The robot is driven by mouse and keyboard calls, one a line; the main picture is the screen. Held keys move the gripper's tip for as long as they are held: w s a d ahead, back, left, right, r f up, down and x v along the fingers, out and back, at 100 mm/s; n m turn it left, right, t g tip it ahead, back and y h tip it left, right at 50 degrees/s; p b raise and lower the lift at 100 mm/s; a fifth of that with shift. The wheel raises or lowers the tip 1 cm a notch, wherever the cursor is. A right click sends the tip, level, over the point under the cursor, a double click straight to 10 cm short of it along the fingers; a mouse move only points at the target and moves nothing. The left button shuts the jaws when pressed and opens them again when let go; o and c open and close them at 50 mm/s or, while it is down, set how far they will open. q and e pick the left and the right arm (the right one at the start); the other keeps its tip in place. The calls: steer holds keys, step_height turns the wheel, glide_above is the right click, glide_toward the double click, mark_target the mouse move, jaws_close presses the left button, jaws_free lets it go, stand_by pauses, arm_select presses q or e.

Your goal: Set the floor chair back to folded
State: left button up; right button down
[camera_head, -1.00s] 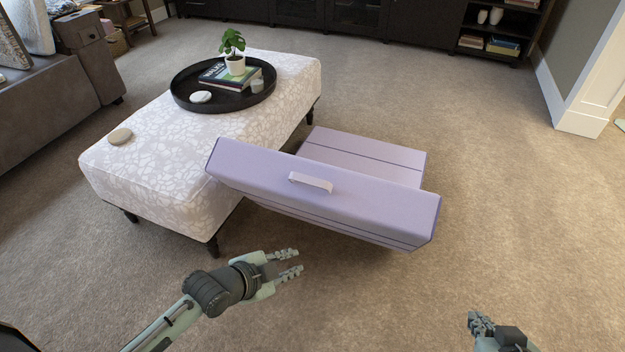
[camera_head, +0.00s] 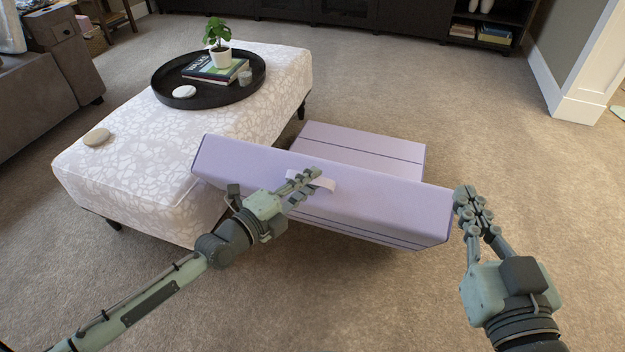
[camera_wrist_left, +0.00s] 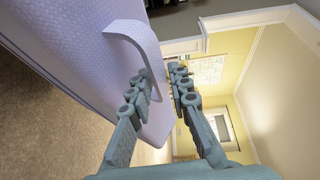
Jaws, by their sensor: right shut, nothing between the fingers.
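The lavender floor chair stands unfolded beside the ottoman. Its flat seat (camera_head: 375,152) lies on the carpet behind, and its thick backrest (camera_head: 390,205) is raised and leans toward me. A pale strap handle (camera_head: 325,182) sits on the backrest's edge; it shows large in the left wrist view (camera_wrist_left: 133,36). My left gripper (camera_head: 307,183) is at this handle with its fingers apart, one end of the strap seeming to lie between them; firm contact cannot be told. My right gripper (camera_head: 474,207) is shut and empty, close beside the backrest's right end; touching or not is unclear.
A patterned white ottoman (camera_head: 140,150) stands close against the chair's left side. It carries a black tray (camera_head: 190,104) with books and a plant, and a stone (camera_head: 97,137). A grey sofa (camera_head: 40,100) is at left. Carpet (camera_head: 540,190) is clear at right.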

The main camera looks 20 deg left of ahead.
arm_select(q)
steer(key=shift+w+d, duration=0.25)
steer(key=shift+w, duration=0.3)
steer(key=shift+c, duration=0.2)
jaws_close()
